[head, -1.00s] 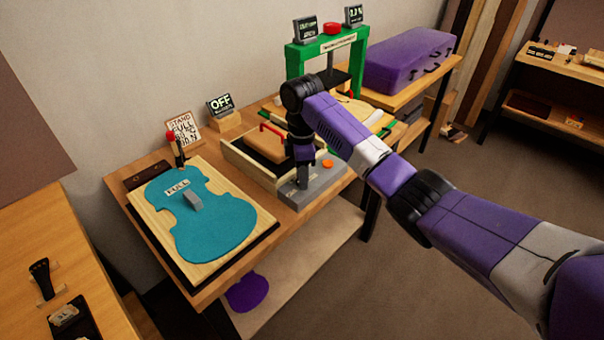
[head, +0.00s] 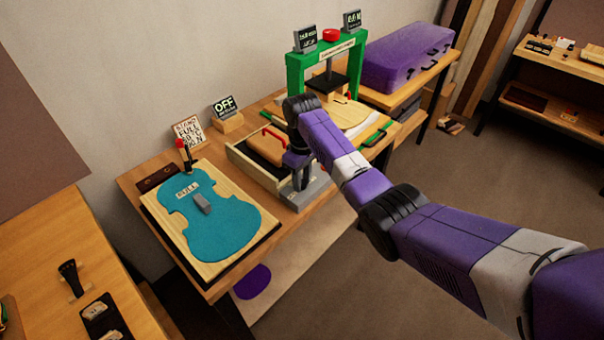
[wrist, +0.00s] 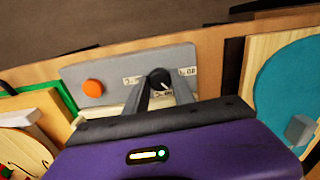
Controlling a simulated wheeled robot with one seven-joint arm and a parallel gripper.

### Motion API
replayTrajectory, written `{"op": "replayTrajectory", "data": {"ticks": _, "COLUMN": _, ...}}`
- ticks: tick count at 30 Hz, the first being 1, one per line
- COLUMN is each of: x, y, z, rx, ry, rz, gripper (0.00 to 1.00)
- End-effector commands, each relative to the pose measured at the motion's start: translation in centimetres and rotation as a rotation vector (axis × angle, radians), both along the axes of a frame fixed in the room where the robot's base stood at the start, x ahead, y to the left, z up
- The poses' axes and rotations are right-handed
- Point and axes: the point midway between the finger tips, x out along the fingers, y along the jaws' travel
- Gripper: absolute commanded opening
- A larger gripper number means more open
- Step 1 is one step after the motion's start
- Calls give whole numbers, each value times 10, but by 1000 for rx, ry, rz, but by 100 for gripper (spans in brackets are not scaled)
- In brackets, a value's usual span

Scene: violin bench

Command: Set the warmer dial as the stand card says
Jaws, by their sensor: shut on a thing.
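The warmer's grey control panel (wrist: 110,70) shows in the wrist view, with an orange button (wrist: 93,88) on its left and a black dial (wrist: 160,79) with a pale pointer mark on its right. Small labels sit around the dial, too small to read surely. My gripper (wrist: 160,88) is shut on the dial, one finger on each side.
A teal violin-shaped plate (head: 222,222) lies left of the panel. A display reading OFF (head: 225,106) stands behind. The warmer tray with a red handle (head: 262,150) is just behind my gripper. A green press (head: 296,75) and a purple case (head: 408,58) stand farther right.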

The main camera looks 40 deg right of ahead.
Motion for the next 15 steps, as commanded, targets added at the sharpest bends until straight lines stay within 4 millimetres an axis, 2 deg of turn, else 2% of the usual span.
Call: {"op": "replayTrajectory", "data": {"ticks": 15, "x": 1, "y": 1, "z": 3, "rx": 1, "ry": -2, "rz": -447, "gripper": 0}}
